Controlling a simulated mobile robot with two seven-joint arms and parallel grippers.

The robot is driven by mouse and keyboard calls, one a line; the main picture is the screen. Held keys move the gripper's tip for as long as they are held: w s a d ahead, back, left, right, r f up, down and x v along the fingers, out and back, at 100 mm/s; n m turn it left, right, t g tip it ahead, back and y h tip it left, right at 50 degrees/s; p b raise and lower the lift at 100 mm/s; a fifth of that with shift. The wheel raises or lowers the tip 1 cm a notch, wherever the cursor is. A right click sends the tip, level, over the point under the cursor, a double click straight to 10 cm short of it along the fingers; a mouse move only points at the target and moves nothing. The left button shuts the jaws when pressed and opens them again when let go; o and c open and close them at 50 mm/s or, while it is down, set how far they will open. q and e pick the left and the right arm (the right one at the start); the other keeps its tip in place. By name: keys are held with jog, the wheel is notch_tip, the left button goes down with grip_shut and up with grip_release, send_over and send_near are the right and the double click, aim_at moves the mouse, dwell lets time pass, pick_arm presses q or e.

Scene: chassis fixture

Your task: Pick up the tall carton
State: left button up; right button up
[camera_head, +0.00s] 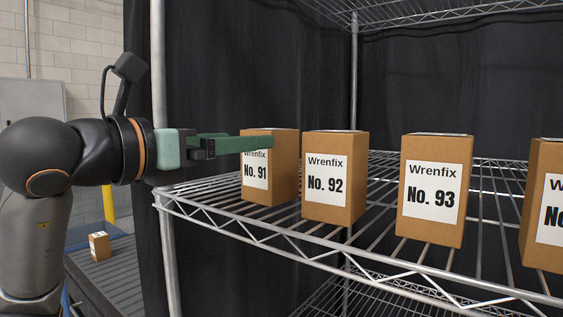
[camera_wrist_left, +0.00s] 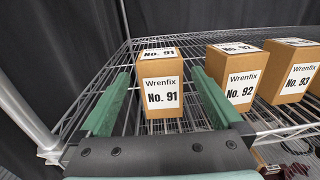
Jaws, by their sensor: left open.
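Brown cartons with white Wrenfix labels stand upright in a row on a wire shelf: No. 91 (camera_head: 284,172), No. 92 (camera_head: 335,205), No. 93 (camera_head: 432,225) and a cut-off one (camera_head: 548,165) at the right edge. They look alike in shape; I cannot tell which is meant by the tall carton. My left gripper (camera_head: 262,145) has green fingers and is open; one finger hides the upper label of No. 91. In the left wrist view, No. 91 (camera_wrist_left: 160,72) appears between the open fingers (camera_wrist_left: 161,84), with gaps on both sides. No contact shows. My right gripper is not in view.
The wire shelf (camera_head: 250,225) has a front rail and a metal post (camera_head: 160,120) beside my left arm. Another wire shelf is above. A small carton (camera_head: 99,246) sits on a roller conveyor (camera_head: 118,282) at lower left. Black curtains hang behind.

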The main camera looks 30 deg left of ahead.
aim_at(281, 132)
pick_arm(q)
jog(key=w, duration=0.1)
jog(key=w+p, duration=0.1)
jog(key=w, duration=0.3)
jog(key=shift+d+r, duration=0.1)
jog(key=shift+d, duration=0.3)
jog(key=w+p, duration=0.1)
jog(key=w, duration=0.2)
jog(key=w+p, duration=0.1)
jog(key=w, duration=0.1)
jog(key=shift+d+r+p, duration=0.3)
jog(key=shift+p, duration=0.05)
jog(key=shift+w+f, duration=0.1)
jog(key=shift+w, duration=0.25)
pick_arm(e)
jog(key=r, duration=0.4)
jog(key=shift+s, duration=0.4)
pick_arm(q)
jog(key=c, duration=1.5)
grip_shut()
